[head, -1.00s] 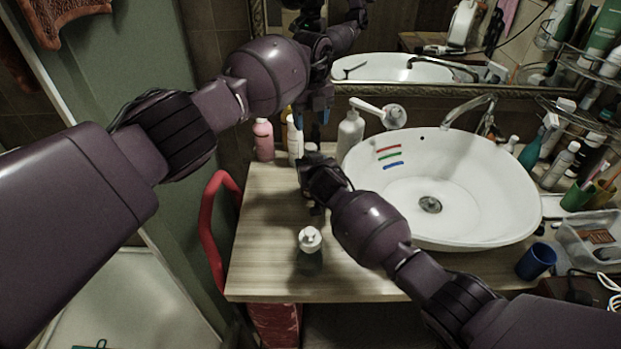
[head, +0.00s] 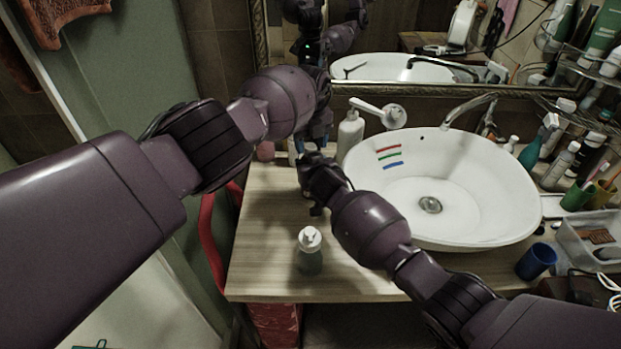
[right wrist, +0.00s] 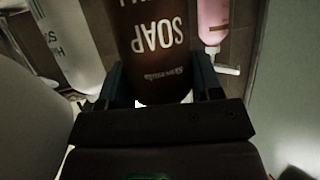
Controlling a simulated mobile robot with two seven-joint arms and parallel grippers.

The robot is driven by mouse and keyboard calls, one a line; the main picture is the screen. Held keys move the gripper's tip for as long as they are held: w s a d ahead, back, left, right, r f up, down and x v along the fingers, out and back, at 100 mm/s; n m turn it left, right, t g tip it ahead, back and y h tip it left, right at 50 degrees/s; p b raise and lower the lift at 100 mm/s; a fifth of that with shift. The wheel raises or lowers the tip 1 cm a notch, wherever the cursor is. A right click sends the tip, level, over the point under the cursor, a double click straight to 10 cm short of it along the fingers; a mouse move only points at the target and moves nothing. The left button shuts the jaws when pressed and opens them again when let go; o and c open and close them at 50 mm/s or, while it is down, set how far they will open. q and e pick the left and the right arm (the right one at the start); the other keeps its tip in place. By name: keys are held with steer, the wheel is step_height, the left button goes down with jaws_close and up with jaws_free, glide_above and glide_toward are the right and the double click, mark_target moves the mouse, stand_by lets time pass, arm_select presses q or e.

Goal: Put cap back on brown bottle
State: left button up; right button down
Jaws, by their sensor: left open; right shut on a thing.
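The brown bottle (right wrist: 158,45), with white SOAP lettering, stands between the fingers of my right gripper (right wrist: 160,88) in the right wrist view, and they are shut on it. In the head view my right gripper (head: 318,172) is at the back left of the counter, and the bottle is hidden behind the arms. My left gripper (head: 318,130) is open and points down just behind and above the right one. I cannot make out the cap or the bottle's mouth.
A pump bottle with a white top (head: 310,250) stands at the counter's front. A pale bottle (head: 351,135) stands right of my grippers, beside the white basin (head: 470,190). A pink bottle (right wrist: 213,22) and a white bottle (right wrist: 70,45) flank the brown one.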

arm_select(q)
steer(key=shift+s+f, duration=0.1)
steer(key=shift+f, duration=0.3)
steer(key=c, duration=0.9)
steer(key=shift+m, duration=1.7)
steer(key=shift+c, duration=0.2)
steer(key=o, duration=1)
